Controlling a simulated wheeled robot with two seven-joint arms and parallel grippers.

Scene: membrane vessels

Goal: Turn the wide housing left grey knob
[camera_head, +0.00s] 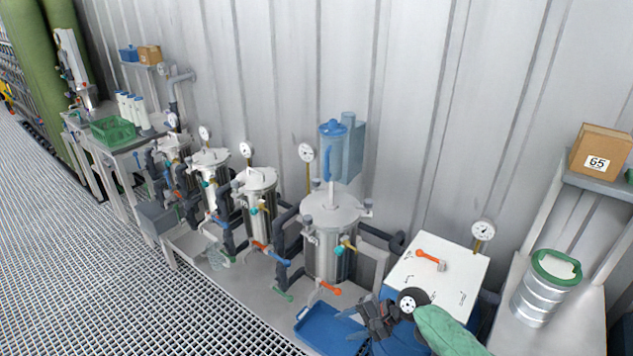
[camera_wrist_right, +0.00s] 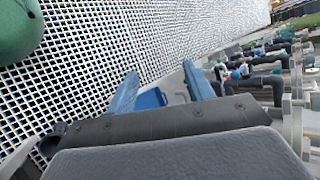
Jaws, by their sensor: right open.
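The widest steel housing (camera_head: 330,247), with a round lid, stands at the front of the row. A small grey knob (camera_head: 308,219) sits at the left of its lid rim; another grey knob (camera_head: 367,205) is at the right. My right gripper (camera_head: 362,318) is in front of the housing, low and to its right, apart from both knobs. In the right wrist view its two blue fingers (camera_wrist_right: 160,72) are spread with nothing gripped between them. Neither knob can be made out there. My left gripper is out of view.
A blue tray (camera_head: 318,338) lies below the housing, near my right gripper. A white-topped box (camera_head: 455,285) with an orange handle stands to the right. A blue jug (camera_head: 333,150) is behind the lid. Narrower vessels (camera_head: 258,190) line up left; grating floor is open at lower left.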

